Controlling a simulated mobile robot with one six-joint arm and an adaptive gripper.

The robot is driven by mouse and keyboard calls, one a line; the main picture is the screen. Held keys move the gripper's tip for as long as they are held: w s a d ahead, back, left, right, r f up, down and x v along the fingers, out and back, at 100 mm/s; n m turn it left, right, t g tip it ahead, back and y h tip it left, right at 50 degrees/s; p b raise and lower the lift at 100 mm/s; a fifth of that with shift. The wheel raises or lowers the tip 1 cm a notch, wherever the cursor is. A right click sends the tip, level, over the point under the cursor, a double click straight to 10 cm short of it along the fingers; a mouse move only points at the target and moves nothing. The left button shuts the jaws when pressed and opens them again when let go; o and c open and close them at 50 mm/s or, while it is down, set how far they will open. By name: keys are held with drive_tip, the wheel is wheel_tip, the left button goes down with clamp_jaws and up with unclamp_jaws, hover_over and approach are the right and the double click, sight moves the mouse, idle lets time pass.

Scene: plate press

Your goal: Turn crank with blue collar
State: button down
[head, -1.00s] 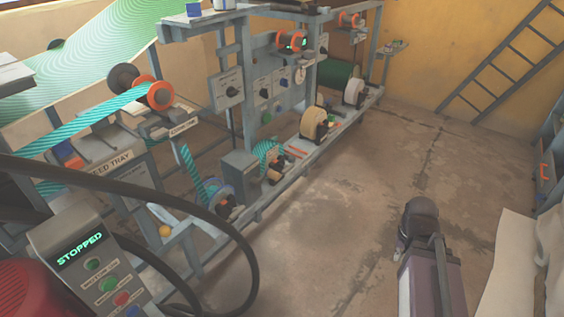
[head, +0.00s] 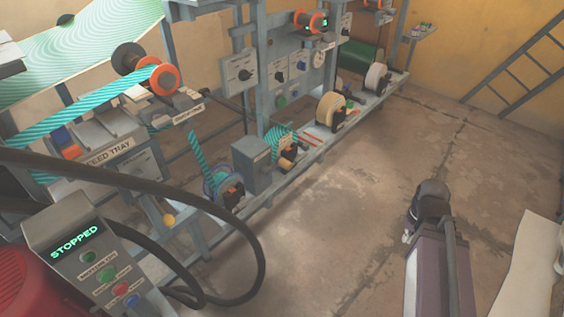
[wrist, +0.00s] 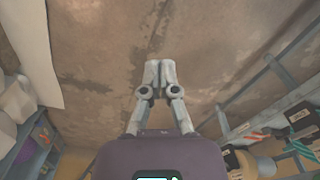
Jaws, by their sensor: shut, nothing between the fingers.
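My gripper (wrist: 160,75) is shut and empty, with its fingertips together above bare floor in the wrist view. In the head view my arm is at the lower right, well apart from the machine. No crank with a blue collar can be made out for certain. A wheel with a bluish rim (head: 211,184) and a dark block beside it sits low on the machine's near side. All are too small to tell a crank or collar.
A control box reading STOPPED (head: 75,245) and a looping black hose (head: 262,235) stand at the near left. The grey machine frame (head: 250,200) runs along the left to the back. Open floor (head: 340,230) lies between it and my arm. A ladder (head: 515,60) leans at the back right.

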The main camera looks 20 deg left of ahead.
drive_tip(key=shift+a, duration=0.1)
drive_tip(key=w+a+r+m+t+h+p, duration=0.15)
drive_tip(key=w+a, duration=0.35)
drive_tip(key=a, duration=0.6)
drive_tip(key=w+a+r+m+t+h+p, duration=0.1)
drive_tip(key=w+a+r+t+h, duration=0.2)
drive_tip(key=a, duration=0.7)
drive_tip(key=a+r+m+t+p, duration=0.1)
drive_tip(key=a+r+t, duration=0.1)
drive_tip(key=a, duration=1.1)
drive_tip(key=s+a+r+m+t+y+p, duration=0.1)
drive_tip(key=a+r, duration=0.3)
drive_tip(key=a, duration=0.9)
drive_tip(key=shift+a+t, duration=0.3)
drive_tip(key=shift+t, duration=0.25)
drive_tip(key=shift+f, duration=0.2)
drive_tip(key=b, duration=0.8)
approach(284, 163)
drive_tip(key=x, duration=0.5)
drive_tip(key=shift+a+f, duration=0.1)
drive_tip(key=shift+f, duration=0.15)
drive_tip(key=shift+b+x, duration=0.8)
drive_tip(key=shift+x, duration=0.45)
